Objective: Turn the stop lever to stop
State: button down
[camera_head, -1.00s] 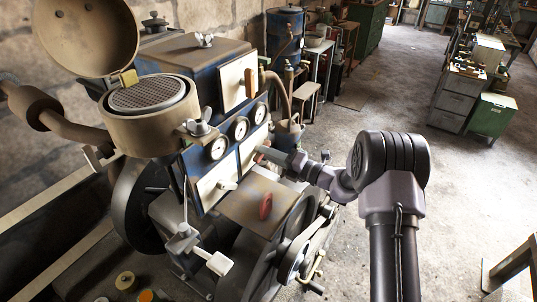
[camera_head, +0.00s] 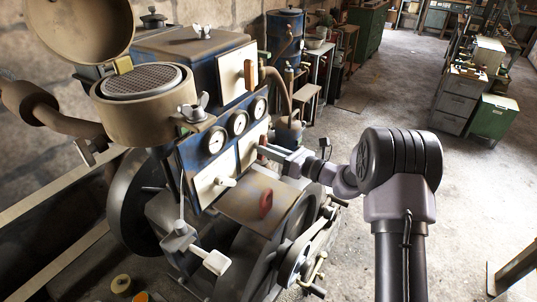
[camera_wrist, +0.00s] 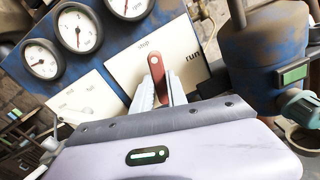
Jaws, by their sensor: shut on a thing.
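The stop lever (camera_wrist: 157,68) is a red bar with a grey spot near its upper part, on a cream plate (camera_wrist: 122,68) printed "stop" at upper left and "run" at right. In the wrist view its upper part lies between the two words, nearer "stop". My gripper (camera_wrist: 160,90) is shut on the lever's lower part, one pale finger on each side. The fingers hide that lower end. In the head view my gripper (camera_head: 267,151) reaches from the right to the plate on the blue engine's front (camera_head: 203,141).
Round gauges (camera_head: 238,122) sit above the plate. A second cream plate (camera_head: 214,180) is to its left. A blue cylindrical part (camera_wrist: 262,50) stands close to the right of my gripper in the wrist view. Open floor lies to the right.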

jog(key=shift+f+n+b, duration=0.1)
jog(key=shift+n+b, duration=0.75)
jog(key=shift+n, duration=0.65)
jog(key=c, duration=1.3)
grip_release()
jog(key=p+v, duration=0.4)
jog(key=v, duration=1.3)
jog(key=shift+s+d, duration=0.15)
jog(key=shift+d, duration=0.1)
